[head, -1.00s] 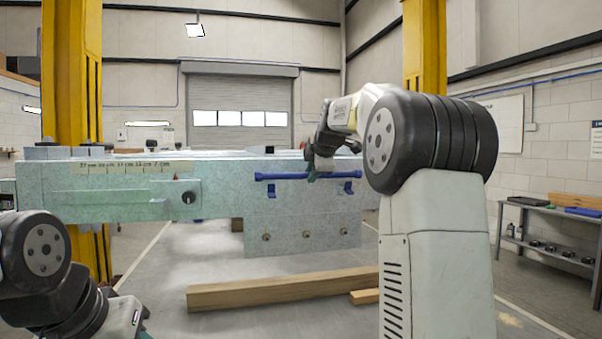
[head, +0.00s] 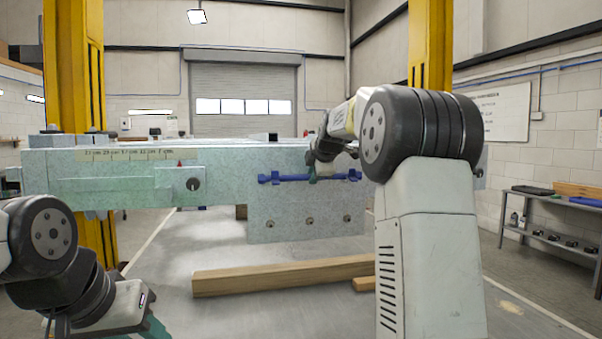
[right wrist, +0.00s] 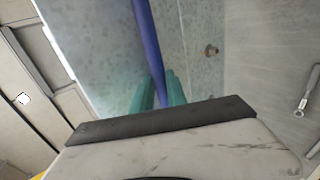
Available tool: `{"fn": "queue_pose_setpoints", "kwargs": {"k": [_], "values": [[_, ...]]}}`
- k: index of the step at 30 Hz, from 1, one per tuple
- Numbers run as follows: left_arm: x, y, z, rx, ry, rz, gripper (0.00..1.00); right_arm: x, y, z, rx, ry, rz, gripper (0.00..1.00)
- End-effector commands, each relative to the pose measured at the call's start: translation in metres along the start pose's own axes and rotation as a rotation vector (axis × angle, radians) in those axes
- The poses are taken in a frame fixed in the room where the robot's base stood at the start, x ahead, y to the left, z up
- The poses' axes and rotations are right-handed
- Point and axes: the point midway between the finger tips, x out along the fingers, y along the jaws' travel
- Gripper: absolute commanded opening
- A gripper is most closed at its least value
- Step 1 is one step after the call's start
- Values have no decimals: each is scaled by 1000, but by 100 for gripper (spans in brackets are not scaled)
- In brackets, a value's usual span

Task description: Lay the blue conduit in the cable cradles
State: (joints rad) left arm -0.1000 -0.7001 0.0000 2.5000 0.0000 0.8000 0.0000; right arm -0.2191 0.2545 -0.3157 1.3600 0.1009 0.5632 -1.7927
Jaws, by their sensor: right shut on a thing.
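The blue conduit (head: 292,178) lies level across the front face of the pale speckled trailer frame (head: 120,165). It overlaps the left blue cradle (head: 275,180) and the right blue cradle (head: 354,176); whether it is fully seated in them is too small to tell. My right gripper (head: 313,177) is shut on the conduit between the two cradles. In the right wrist view its teal fingers (right wrist: 158,93) stand on either side of the conduit (right wrist: 148,40). My left gripper (head: 150,325) is low at the left, away from the frame, its fingers partly cut off.
A plate with several bolts (head: 308,222) hangs below the conduit. A timber beam (head: 285,275) lies on the floor in front. Yellow posts (head: 75,110) stand behind. A shelf bench (head: 545,225) is at the far right.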

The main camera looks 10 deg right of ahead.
Motion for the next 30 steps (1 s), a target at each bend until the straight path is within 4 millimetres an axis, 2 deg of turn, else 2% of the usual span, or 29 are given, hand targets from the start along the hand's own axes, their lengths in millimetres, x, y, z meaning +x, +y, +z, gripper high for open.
{"fn": "queue_pose_setpoints", "kwargs": {"k": [5, 6, 9, 20, 23, 30], "values": [[0, 0, 0, 0, 0, 0, 43, 0, 0, 0, 0, 0, 1, 0], [0, 0, 0, 0, 0, 0, 43, 0, 0, 0, 0, 0, 1, 24], [0, 0, 0, 0, 0, 0, 43, 0, 0, 0, 0, 0, 1, 43], [0, 0, 0, 0, 0, 0, 43, -3, 1, 0, 0, 0, 3, 43], [0, 0, 0, 0, 0, 0, 43, -14, 2, 0, 1, 1, 4, 43], [0, 0, 0, 0, 0, 0, 43, -55, 1, 0, 0, 2, 2, 43]]}}
